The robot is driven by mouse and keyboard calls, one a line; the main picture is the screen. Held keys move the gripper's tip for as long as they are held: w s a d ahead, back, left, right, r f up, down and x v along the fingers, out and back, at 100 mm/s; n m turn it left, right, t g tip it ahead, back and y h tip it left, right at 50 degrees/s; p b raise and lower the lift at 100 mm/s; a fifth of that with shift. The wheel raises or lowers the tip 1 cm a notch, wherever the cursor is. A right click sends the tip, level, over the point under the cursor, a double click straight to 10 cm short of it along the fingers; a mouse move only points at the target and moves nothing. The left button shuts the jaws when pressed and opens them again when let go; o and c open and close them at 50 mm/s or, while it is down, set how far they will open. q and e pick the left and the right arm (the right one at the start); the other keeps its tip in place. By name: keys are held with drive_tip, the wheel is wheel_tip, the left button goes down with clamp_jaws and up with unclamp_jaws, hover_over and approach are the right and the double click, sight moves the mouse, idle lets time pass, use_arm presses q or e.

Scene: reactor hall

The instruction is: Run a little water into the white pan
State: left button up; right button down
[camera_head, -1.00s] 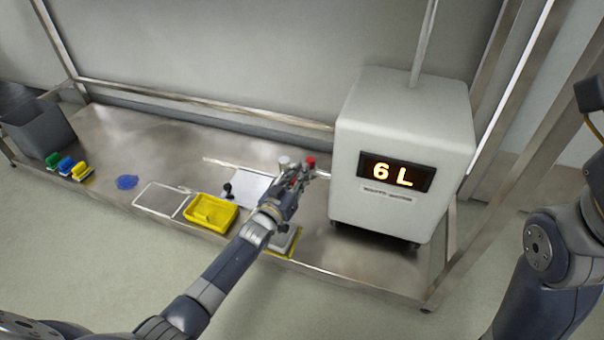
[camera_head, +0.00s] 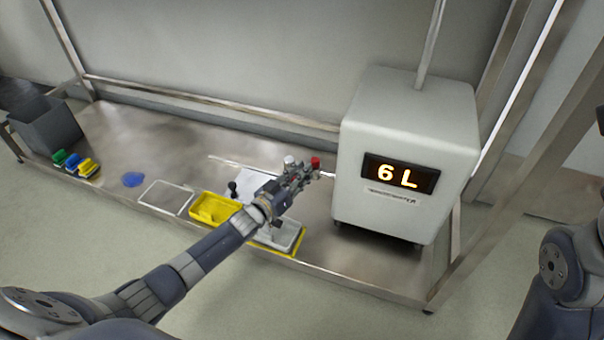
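The white pan (camera_head: 293,233) sits on the steel bench inside a yellow outline, partly hidden under my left gripper and wrist. The white tank (camera_head: 402,160) stands to its right; its display reads "6 L". A red knob (camera_head: 315,162) shows at the tank's left side, just beyond my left gripper's tips. My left gripper (camera_head: 303,176) reaches over the pan toward the red knob. I cannot tell whether its fingers touch the knob or how far apart they are. My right arm shows at the right edge, but its gripper is out of view.
A yellow tray (camera_head: 207,217) stands left of the pan. Further left are a white outlined area (camera_head: 166,197), a blue puddle-like patch (camera_head: 132,180), several coloured brushes or sponges (camera_head: 88,168) and a grey bin (camera_head: 46,126). The bench is bare in front of the tank.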

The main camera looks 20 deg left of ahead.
use_arm(q)
drive_tip(key=shift+s, duration=0.1)
idle(0.3)
drive_tip(key=shift+s, duration=0.3)
drive_tip(key=v, duration=1.1)
drive_tip(key=shift+r, duration=0.1)
